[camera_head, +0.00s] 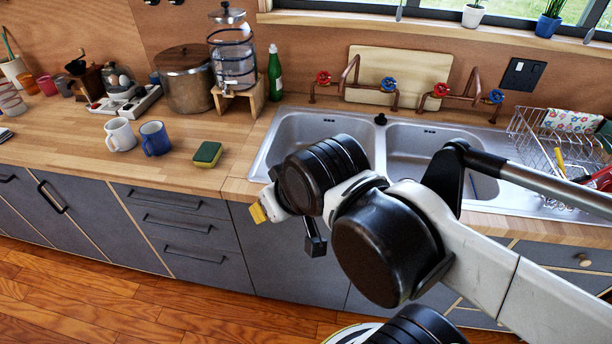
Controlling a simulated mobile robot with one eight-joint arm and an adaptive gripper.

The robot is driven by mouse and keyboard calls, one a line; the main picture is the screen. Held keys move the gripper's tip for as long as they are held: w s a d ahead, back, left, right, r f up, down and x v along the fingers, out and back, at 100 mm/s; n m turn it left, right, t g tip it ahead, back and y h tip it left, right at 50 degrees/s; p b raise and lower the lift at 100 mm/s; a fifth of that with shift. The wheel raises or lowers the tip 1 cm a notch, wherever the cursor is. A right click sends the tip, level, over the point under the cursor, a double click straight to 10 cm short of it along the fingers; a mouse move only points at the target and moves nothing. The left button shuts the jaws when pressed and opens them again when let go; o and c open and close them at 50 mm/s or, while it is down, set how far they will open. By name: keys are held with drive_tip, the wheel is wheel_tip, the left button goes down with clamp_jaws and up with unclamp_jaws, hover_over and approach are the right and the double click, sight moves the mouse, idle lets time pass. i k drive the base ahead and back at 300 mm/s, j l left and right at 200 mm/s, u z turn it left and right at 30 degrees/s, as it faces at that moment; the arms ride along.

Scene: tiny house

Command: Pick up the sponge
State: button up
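The sponge (207,154) has a dark green top and a yellow lower layer. It lies flat on the wooden counter, to the left of the sink and near the counter's front edge. My gripper (268,207) shows only in part at the end of my arm, below and to the right of the sponge in the picture. It is apart from the sponge, with a small yellow part and a dark part showing. My own wrist hides much of it, so its opening cannot be seen.
A blue mug (154,139) and a white mug (119,135) stand left of the sponge. A double sink (262,163) lies to its right. A glass dispenser (233,62), a green bottle (275,75) and a pot (185,82) stand behind. The counter around the sponge is clear.

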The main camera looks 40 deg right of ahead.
sight(208, 154)
drive_tip(key=i+j+z, duration=0.15)
drive_tip(key=i, duration=0.35)
drive_tip(key=i+j+z, duration=0.15)
drive_tip(key=i+j, duration=0.25)
drive_tip(key=i, duration=0.1)
